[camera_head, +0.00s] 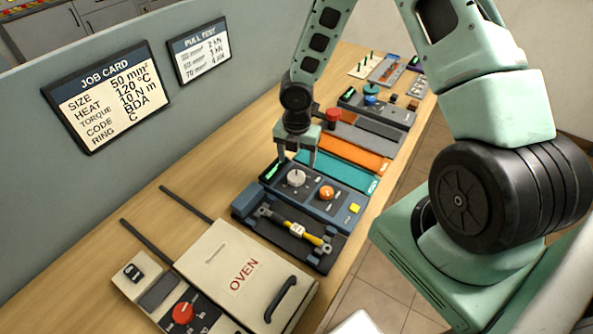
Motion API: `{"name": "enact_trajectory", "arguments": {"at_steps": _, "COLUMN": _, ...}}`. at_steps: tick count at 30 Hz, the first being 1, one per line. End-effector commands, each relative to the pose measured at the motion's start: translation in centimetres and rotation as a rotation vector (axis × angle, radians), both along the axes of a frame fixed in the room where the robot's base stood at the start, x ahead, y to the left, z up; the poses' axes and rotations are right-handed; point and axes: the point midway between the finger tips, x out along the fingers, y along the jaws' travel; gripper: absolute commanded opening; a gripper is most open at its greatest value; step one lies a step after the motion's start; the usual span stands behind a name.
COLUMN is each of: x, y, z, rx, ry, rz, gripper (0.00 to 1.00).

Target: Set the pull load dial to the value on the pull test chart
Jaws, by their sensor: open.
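The pull test chart (199,53) hangs on the grey partition at the upper left; its rows are small, and most figures are too blurred to read surely. A blue pull tester (343,205) stands on the bench with a pale grey dial (296,178) and an orange knob (326,193) on its panel. Which one is the pull load dial, and its setting, I cannot read. My gripper (297,161) points down just above the grey dial, fingers apart and empty. Whether a finger touches the dial I cannot tell.
A job card (107,97) reads size 50 mm², heat 120 °C, torque 10 N m, code BDA, ring C. A cable with a yellow sleeve (299,230) lies in the tester's front cradle. An oven (241,270) stands nearer; teal (338,171) and orange (352,153) trays lie beyond.

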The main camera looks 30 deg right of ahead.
Motion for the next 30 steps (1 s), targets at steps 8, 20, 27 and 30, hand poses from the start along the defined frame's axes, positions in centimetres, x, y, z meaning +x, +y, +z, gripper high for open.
{"name": "enact_trajectory", "arguments": {"at_steps": 8, "x": 0.0, "y": 0.1, "z": -4.6, "rx": 0.0, "ry": 0.001, "rz": 0.002, "gripper": 0.67}}
{"name": "enact_trajectory", "arguments": {"at_steps": 20, "x": 0.0, "y": 0.0, "z": -5.9, "rx": 0.0, "ry": -0.001, "rz": -0.001, "gripper": 0.67}}
{"name": "enact_trajectory", "arguments": {"at_steps": 27, "x": 0.0, "y": 0.0, "z": -5.9, "rx": 0.0, "ry": 0.0, "rz": -0.001, "gripper": 0.23}}
{"name": "enact_trajectory", "arguments": {"at_steps": 30, "x": 0.0, "y": 0.0, "z": -5.9, "rx": 0.0, "ry": 0.0, "rz": -0.001, "gripper": 0.23}}
